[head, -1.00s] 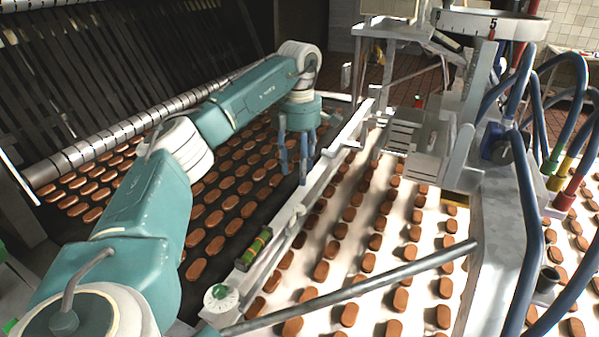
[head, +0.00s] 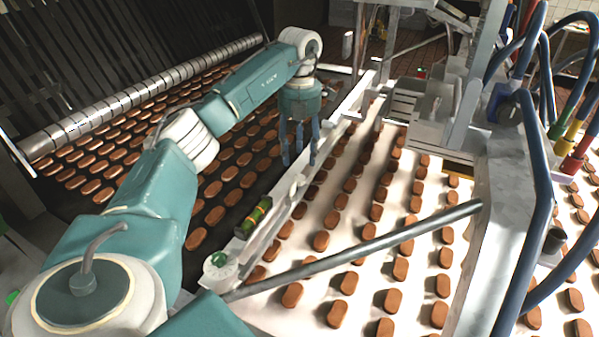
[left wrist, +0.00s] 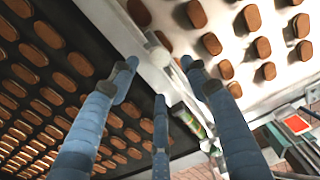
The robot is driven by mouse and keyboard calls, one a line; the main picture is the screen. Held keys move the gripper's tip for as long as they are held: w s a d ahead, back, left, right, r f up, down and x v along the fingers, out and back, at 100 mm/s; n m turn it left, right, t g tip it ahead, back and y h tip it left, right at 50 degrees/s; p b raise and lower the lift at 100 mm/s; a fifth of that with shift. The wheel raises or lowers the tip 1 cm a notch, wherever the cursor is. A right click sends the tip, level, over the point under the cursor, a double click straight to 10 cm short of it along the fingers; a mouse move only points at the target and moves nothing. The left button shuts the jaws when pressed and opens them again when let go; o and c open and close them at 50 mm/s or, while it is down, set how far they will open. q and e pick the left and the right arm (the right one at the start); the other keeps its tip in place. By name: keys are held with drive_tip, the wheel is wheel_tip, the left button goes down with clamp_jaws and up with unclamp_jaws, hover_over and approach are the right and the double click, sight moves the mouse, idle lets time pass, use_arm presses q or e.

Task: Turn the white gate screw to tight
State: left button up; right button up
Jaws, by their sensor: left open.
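A white rail (head: 330,140) runs along the gap between the dark belt and the white belt. A white cylindrical part on it (left wrist: 156,48) may be the gate screw; in the head view a pale piece shows on the rail (head: 296,189), too small to read clearly. My left gripper (head: 300,158) points down over the rail, its fingers spread and empty. In the left wrist view (left wrist: 160,78) the fingertips are spread below the white part in the picture and look apart from it. How tight the screw is cannot be told. My right gripper is out of view.
Rows of brown biscuits lie on the dark belt (head: 245,190) and the white belt (head: 325,218). A grey rod (head: 360,252) crosses the white belt. Blue hoses stand right.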

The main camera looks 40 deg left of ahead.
sight(299, 177)
use_arm(q)
wheel_tip(299, 177, down, 7)
drive_tip(key=shift+f+p, duration=0.15)
drive_tip(key=shift+p, duration=0.65)
drive_tip(key=c, duration=1.2)
